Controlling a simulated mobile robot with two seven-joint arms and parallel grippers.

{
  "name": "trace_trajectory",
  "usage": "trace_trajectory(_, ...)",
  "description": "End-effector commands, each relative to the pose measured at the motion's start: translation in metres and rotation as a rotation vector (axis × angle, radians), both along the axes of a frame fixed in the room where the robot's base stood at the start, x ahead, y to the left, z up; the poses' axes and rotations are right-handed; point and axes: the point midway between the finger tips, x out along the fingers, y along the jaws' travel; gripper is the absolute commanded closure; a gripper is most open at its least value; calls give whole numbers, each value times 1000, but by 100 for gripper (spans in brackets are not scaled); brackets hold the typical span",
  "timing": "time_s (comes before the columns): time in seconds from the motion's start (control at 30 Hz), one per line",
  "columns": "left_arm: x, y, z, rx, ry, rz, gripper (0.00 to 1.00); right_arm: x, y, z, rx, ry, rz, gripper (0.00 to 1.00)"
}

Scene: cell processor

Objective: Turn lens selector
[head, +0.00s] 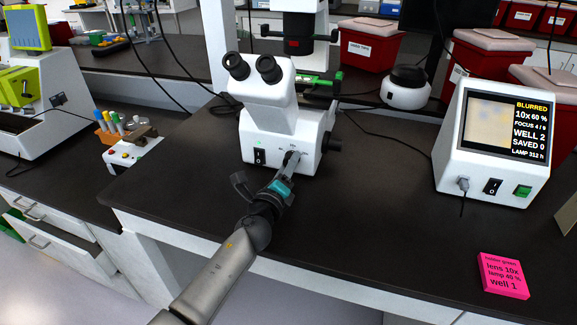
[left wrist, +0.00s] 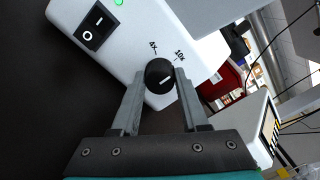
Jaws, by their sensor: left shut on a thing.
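The lens selector is a round black knob (left wrist: 160,76) with a white pointer line, on the front of the white microscope (head: 268,112). Labels 4x and 10x show beside the knob in the left wrist view; the pointer line is turned toward the 10x side. My left gripper (head: 289,160) is shut on the knob, one finger on each side of it. In the left wrist view the fingers of my left gripper (left wrist: 160,85) show around the knob. My right gripper is not in view.
A white monitor box (head: 447,170) at right reads blurred, 10x, 60 %, focus 4 / 9, well 2. A pink note (head: 503,276) lists lens 10x, lamp 40 %, well 1. A black rocker switch (left wrist: 95,25) sits left of the knob. The dark bench around is mostly clear.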

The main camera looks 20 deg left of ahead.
Motion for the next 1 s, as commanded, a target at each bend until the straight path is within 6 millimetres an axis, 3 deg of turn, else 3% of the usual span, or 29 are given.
trace_trajectory(0.6, 0, 0, -1, -43, 3, 0, 100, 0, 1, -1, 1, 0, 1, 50)
trace_trajectory(0.63, 0, 0, -1, -43, 3, 0, 55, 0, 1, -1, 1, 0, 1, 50)
trace_trajectory(0.9, 0, 0, -1, -42, 3, 0, 26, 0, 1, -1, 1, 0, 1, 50)
trace_trajectory(1.0, 0, 0, 0, -42, 2, -1, 26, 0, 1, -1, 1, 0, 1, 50)
